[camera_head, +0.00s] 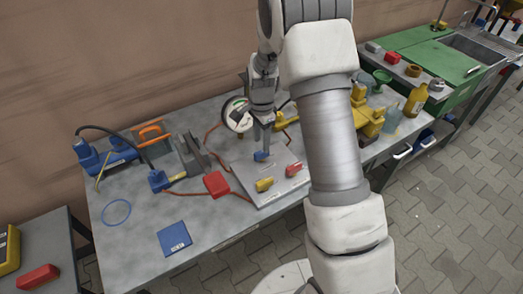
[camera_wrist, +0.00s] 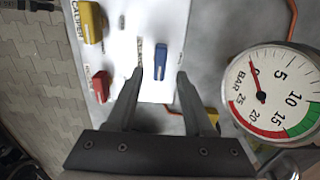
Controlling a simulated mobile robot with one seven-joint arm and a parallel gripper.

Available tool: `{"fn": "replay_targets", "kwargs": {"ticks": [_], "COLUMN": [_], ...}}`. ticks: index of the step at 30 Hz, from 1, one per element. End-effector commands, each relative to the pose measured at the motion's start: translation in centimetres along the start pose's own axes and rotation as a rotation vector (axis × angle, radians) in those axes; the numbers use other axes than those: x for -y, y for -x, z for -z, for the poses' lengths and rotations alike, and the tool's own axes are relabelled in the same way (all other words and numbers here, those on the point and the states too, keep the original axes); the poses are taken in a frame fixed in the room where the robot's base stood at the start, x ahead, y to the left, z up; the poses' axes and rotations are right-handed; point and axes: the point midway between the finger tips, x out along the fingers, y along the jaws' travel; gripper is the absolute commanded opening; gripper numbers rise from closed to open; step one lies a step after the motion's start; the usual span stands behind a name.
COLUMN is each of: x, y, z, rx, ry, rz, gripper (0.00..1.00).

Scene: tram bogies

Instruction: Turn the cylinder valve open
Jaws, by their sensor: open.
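A pale panel (camera_head: 240,172) lies on the workbench and carries a blue handle (camera_head: 261,156), a red handle (camera_head: 293,169) and a yellow handle (camera_head: 264,184). In the wrist view the blue handle (camera_wrist: 161,62) points along the view, just beyond and between my open fingertips (camera_wrist: 161,76). The red handle (camera_wrist: 101,86) and yellow handle (camera_wrist: 90,22) are to the left. The labels beside the handles are only partly legible. My gripper (camera_head: 265,145) points down over the blue handle in the head view, and nothing is between its jaws.
A round pressure gauge (camera_wrist: 275,92) stands right of my gripper in the wrist view, its needle near zero. On the bench are a red block (camera_head: 217,184), a blue plate (camera_head: 174,238) and tools at the left. Bottles stand at the right.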

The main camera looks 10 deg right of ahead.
Motion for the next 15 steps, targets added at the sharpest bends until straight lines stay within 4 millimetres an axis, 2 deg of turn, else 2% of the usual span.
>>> {"fn": "replay_targets", "kwargs": {"ticks": [1,6,15], "x": [-0.1,-0.1,0.0], "y": [-1.1,-3.5,-4.7], "z": [0.0,0.0,0.0], "rx": [0.001,0.000,0.000], "ry": [0.000,0.001,0.001], "rz": [-0.004,-0.002,0.000], "gripper": [0.53,0.53,0.53]}}
